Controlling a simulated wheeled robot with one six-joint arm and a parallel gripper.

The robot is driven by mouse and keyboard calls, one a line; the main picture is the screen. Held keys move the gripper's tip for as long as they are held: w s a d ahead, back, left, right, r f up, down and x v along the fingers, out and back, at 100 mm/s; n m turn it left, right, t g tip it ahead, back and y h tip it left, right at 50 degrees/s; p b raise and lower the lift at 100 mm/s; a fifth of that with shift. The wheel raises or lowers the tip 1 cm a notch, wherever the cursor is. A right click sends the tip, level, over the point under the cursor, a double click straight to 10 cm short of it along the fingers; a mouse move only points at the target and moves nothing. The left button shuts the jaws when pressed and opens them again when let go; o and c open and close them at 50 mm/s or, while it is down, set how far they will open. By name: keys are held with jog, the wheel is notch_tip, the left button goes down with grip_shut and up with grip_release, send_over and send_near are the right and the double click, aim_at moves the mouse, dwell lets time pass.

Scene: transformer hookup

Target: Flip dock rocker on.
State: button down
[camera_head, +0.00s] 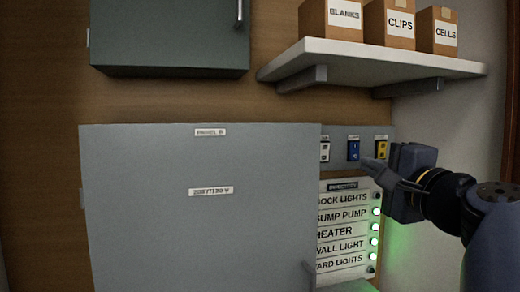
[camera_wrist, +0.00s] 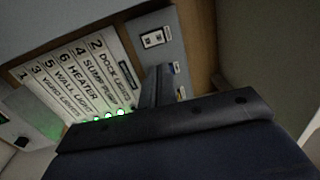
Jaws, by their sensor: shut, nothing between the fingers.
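A grey switch strip (camera_head: 338,136) on the wall carries a white rocker (camera_head: 324,151), a blue rocker (camera_head: 353,150) and a yellow rocker (camera_head: 381,148). Their small labels are too small to read, so I cannot tell which is the dock rocker. The white rocker also shows in the wrist view (camera_wrist: 153,38). My gripper (camera_head: 366,162) is shut and empty, its tips just below and right of the blue rocker; contact cannot be told. In the wrist view my gripper (camera_wrist: 155,80) hides part of the strip.
A label panel (camera_head: 340,230) below lists DOCK LIGHTS and other circuits. Several lamps beside it glow green; the top one looks dark. A large grey cabinet door (camera_head: 200,230) stands left of the strip. A shelf (camera_head: 375,62) with boxes is above.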

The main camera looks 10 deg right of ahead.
jog(key=p, duration=0.5)
send_near(325, 146)
jog(key=w, duration=0.5)
jog(key=shift+w+a+r, duration=0.1)
jog(key=shift+w+r, duration=0.05)
jog(key=shift+r, duration=0.15)
jog(key=shift+w, duration=0.8)
jog(key=shift+w, duration=0.15)
jog(key=shift+r, duration=0.1)
